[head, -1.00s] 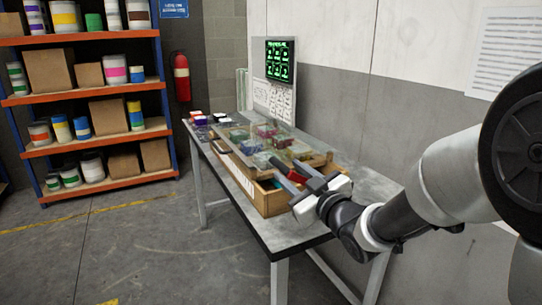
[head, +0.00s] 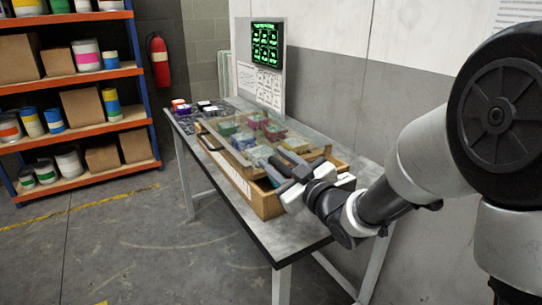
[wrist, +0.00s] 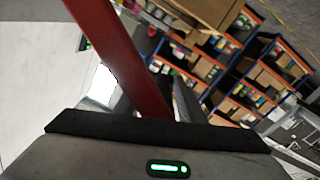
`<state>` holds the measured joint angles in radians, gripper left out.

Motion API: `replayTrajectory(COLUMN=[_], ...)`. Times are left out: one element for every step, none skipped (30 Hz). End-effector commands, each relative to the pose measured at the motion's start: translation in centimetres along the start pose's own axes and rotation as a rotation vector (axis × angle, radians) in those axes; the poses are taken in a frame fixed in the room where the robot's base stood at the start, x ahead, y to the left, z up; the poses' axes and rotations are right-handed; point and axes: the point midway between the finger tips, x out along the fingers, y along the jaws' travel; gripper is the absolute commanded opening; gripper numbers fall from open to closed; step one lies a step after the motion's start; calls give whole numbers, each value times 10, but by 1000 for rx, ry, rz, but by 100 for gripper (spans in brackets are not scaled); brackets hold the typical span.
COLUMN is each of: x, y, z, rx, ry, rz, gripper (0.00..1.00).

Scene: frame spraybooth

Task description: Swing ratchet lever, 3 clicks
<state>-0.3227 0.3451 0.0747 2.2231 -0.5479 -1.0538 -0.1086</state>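A red bar (wrist: 120,60), which looks like the lever, slants across the wrist view from the top left. Its lower end passes behind a black edge at the front of my gripper. My gripper (head: 282,166) is over the near right end of the wooden box in the head view, with its dark fingers pointing left. The red bar does not show clearly in the head view now. Whether the fingers are closed on it is hidden. The ratchet mechanism cannot be made out.
The wooden box (head: 268,204) with a clear cover and coloured parts inside stands on the grey table (head: 236,207). Small coloured items (head: 180,107) lie at the table's far end. A panel with a green screen (head: 266,45) stands behind. Shelves (head: 75,137) are at the left.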

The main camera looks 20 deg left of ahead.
Motion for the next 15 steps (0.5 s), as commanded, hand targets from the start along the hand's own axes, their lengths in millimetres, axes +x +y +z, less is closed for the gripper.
replayTrajectory(x=[0, -1, -1, -1, -1, -1, -1, -1, -1, -1, -1, -1, -1, -1, -1], y=[0, 0, 0, 0, 0, 0, 0, 0, 0, 0, 0, 0, 0, 0, 0], z=[0, 0, 0, 0, 0, 0, 0, 0, 0, 0, 0, 0, 0, 0, 0], rx=[0, 0, 0, 0, 0, 0, 0, 0, 0, 0, 0, 0, 0, 0, 0], ry=[0, 0, 0, 0, 0, 0, 0, 0, 0, 0, 0, 0, 1, 1, 1], rz=[0, 0, 0, 0, 0, 0, 0, 0, 0, 0, 0, 0, 0, 0, 0], gripper=[36, 36, 36, 36, 36, 36, 36, 36, 36, 36, 36, 36, 32, 27, 20])
